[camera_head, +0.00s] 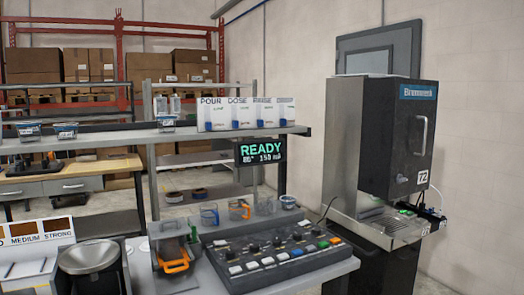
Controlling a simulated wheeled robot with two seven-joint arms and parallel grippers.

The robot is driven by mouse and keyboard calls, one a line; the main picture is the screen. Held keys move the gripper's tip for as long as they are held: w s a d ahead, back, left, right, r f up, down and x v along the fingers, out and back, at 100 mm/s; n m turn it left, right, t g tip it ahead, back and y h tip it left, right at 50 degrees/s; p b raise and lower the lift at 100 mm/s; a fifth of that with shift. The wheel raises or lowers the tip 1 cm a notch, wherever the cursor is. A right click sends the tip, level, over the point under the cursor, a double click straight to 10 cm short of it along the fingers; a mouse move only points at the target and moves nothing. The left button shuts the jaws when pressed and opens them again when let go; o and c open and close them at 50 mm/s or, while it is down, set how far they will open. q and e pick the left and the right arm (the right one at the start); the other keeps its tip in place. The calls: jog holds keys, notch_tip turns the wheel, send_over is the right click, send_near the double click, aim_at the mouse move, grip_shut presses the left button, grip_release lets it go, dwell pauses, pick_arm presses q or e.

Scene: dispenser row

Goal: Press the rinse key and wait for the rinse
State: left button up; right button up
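A dark key panel (275,258) lies on the grey bench, with a row of knobs and several white, green, orange and blue keys. The key labels are too small to read, so I cannot tell which is the rinse key. The display (259,151) above it shows READY in green, with what looks like 80° and 150 ml below. The tall black and steel dispenser (398,140) stands at the right, with a drip tray (393,227) at its foot. Neither of my grippers shows in this view.
A steel bowl (90,258) is at the lower left. Cards (212,113) labelled POUR, DOSE and others stand on the shelf (200,133) above.

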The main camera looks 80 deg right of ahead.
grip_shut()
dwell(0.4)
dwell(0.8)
